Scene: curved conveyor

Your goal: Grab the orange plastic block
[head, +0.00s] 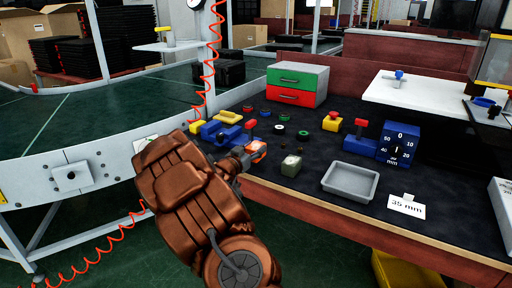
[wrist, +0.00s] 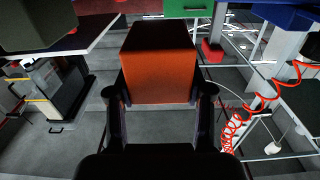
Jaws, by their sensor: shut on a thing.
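The orange block (wrist: 158,75) sits between the two fingers of my gripper (wrist: 160,100) in the wrist view, its orange face toward the camera and its top dark. My gripper is shut on it. In the head view, the orange block (head: 257,151) shows at the end of my brown arm, near the front left edge of the dark workbench (head: 330,220). My gripper (head: 248,154) is partly hidden there by my own arm. I cannot tell from the head view whether the block touches the bench.
A greenish-white block (head: 291,166) and a grey tray (head: 350,181) stand to the right. A blue gauge (head: 399,144), a green and red drawer box (head: 297,84) and small coloured rings lie behind. The curved conveyor (head: 80,115) is at left.

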